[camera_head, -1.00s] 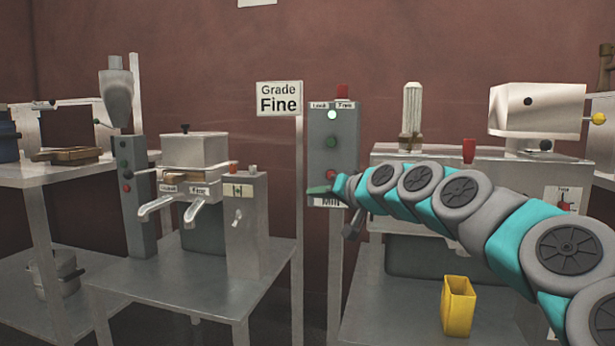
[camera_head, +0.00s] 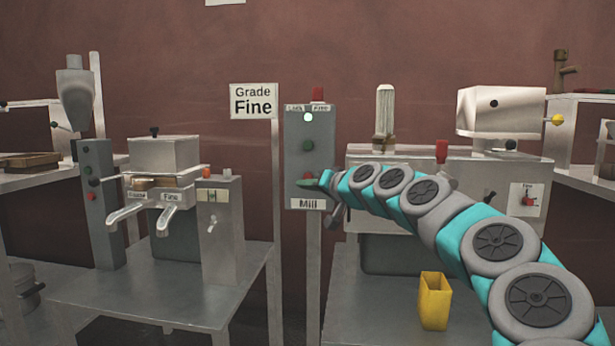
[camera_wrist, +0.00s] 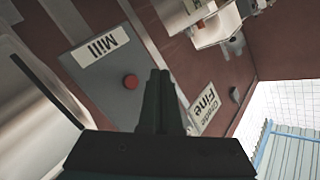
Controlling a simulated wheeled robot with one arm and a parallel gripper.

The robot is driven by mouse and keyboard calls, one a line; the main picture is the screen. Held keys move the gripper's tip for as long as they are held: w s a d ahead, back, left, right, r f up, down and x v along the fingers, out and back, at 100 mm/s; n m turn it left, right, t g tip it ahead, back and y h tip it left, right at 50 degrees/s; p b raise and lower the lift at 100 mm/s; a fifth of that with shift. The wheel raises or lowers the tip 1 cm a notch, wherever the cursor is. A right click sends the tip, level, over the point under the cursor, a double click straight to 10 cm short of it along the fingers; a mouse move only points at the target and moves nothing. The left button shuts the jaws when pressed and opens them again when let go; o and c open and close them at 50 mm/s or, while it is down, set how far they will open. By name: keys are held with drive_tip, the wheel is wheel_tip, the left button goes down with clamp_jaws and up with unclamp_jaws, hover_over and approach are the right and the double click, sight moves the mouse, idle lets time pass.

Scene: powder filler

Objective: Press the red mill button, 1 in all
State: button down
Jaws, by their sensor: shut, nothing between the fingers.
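The red mill button (camera_wrist: 130,82) shows in the wrist view as a round knob on the grey mill panel (camera_wrist: 107,92), near the white "Mill" label (camera_wrist: 95,48). In the head view the grey mill panel (camera_head: 309,160) stands upright on a post, with a lit white lamp (camera_head: 308,117) and a green button (camera_head: 308,145). The red button is hard to make out there, close to my arm's end. My gripper (camera_wrist: 160,74) is shut and empty. In the wrist view its fingertips appear just beside the red button, overlapping the panel; I cannot tell the gap.
A "Grade Fine" sign (camera_head: 254,101) stands left of the panel. A machine with two spouts (camera_head: 165,175) is on the left table. A yellow container (camera_head: 434,300) sits under my arm on the right. A steel machine with a red knob (camera_head: 442,151) stands behind my arm.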

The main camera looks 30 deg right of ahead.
sight(303, 178)
drive_tip(key=shift+w+d+p, duration=0.2)
drive_tip(key=shift+w+d, duration=0.35)
drive_tip(key=shift+w, duration=0.25)
drive_tip(key=shift+w+d+p, duration=0.2)
drive_tip(key=shift+w+d, duration=0.35)
drive_tip(key=shift+w, duration=0.2)
drive_tip(key=shift+w+d+p, duration=0.2)
drive_tip(key=shift+w+d, duration=0.35)
drive_tip(key=shift+w, duration=0.25)
drive_tip(key=shift+w, duration=0.15)
drive_tip(key=shift+w+d, duration=0.2)
drive_tip(key=shift+d, duration=0.05)
idle(0.3)
drive_tip(key=shift+w+d, duration=0.25)
drive_tip(key=shift+w, duration=0.15)
idle(0.7)
drive_tip(key=shift+s+a, duration=0.1)
drive_tip(key=shift+s, duration=0.05)
drive_tip(key=shift+s+a+b, duration=0.4)
drive_tip(key=shift+s+b, duration=0.1)
drive_tip(key=shift+s, duration=0.1)
drive_tip(key=shift+s, duration=0.1)
